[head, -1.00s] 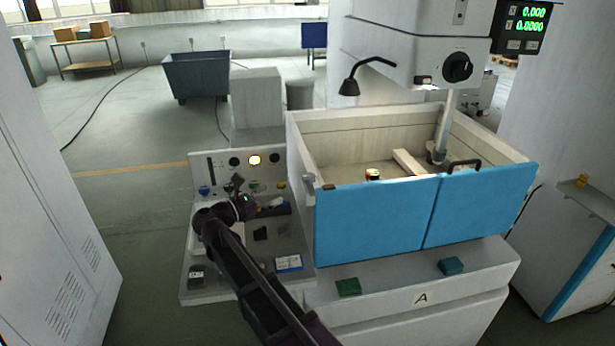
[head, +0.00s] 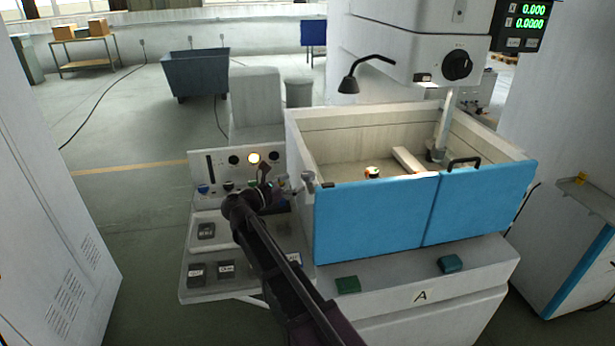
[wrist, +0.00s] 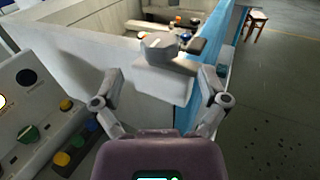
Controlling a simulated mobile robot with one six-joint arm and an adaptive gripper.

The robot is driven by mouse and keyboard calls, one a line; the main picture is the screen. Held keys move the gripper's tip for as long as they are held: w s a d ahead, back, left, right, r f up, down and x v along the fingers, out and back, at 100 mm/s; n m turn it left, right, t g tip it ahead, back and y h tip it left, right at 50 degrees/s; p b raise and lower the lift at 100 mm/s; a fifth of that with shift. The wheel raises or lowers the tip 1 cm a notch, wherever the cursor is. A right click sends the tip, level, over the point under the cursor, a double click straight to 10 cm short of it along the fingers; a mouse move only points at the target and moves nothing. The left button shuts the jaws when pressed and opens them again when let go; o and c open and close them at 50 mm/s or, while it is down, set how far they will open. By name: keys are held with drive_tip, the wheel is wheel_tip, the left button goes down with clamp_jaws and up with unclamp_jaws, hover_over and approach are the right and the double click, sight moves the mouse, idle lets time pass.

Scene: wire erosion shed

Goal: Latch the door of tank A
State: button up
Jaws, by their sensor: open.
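Tank A (head: 300,145) is a pale open-topped box, marked by a letter A (head: 420,296) on its base. Its front is a blue door (head: 370,225) in two panels, both standing upright across the front, with a black handle (head: 463,162) on the right panel. A grey latch (head: 308,180) sits at the tank's front left corner, by the door's top edge. In the wrist view the latch (wrist: 160,48) has a round hub and a dark end pointing to the door. My gripper (head: 281,184) is open just left of the latch; in the wrist view its fingers (wrist: 162,88) flank the latch's near block, contact unclear.
A control panel with coloured buttons (wrist: 62,158) and a shelf (head: 200,285) with small dark boxes lie left of the tank. A lamp (head: 349,84) hangs over the tank. Small items lie inside it. A white cabinet (head: 50,200) stands far left.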

sight(303, 178)
drive_tip(key=shift+x, duration=2.85)
drive_tip(key=c, duration=1.2)
